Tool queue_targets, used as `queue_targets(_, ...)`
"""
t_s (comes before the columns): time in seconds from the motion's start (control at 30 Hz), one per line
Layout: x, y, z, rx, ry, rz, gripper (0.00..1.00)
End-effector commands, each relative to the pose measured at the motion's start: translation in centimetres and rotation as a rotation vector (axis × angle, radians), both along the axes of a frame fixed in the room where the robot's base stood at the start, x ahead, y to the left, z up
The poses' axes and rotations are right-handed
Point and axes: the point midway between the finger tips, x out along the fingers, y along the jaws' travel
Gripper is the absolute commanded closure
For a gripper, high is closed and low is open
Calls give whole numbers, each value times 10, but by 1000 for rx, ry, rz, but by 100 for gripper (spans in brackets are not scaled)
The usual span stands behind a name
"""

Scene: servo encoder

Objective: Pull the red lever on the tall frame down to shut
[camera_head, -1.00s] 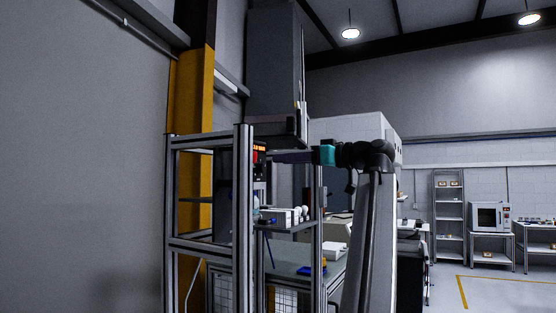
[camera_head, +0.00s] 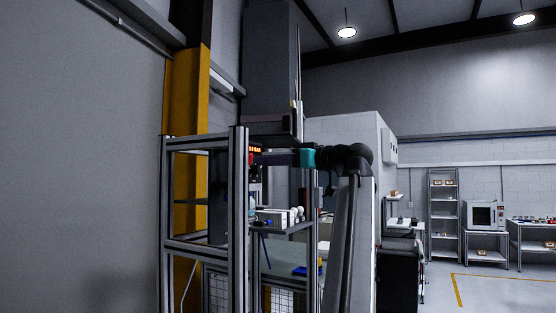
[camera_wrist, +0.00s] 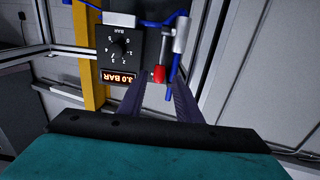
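The tall frame (camera_head: 240,220) of grey metal posts stands left of centre in the head view. The red lever (camera_wrist: 159,74) is a short red cylinder in the wrist view, beside a black gauge box with a dial and a lit, upside-down "3.0 BAR" display (camera_wrist: 118,77). In the head view a small red patch, likely the lever (camera_head: 251,158), shows just under the display. My gripper (camera_wrist: 158,88) has two purple fingers spread apart, one on each side of the lever's line. I cannot tell whether they touch it. In the head view my gripper (camera_head: 272,159) reaches in from the right.
Blue tubing (camera_wrist: 169,93) and a silver cylinder (camera_wrist: 181,34) sit close to the lever. A shelf (camera_head: 287,228) with small white items lies below my gripper. A yellow column (camera_head: 187,110) stands behind the frame. Open floor lies far right.

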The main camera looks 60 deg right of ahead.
Motion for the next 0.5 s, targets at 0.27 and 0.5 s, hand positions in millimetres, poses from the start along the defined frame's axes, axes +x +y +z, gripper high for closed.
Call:
queue_targets(0.27, 28, 0, 1, 0, 0, 2, 69)
queue_targets(0.5, 52, 0, -1, 0, 0, 2, 69)
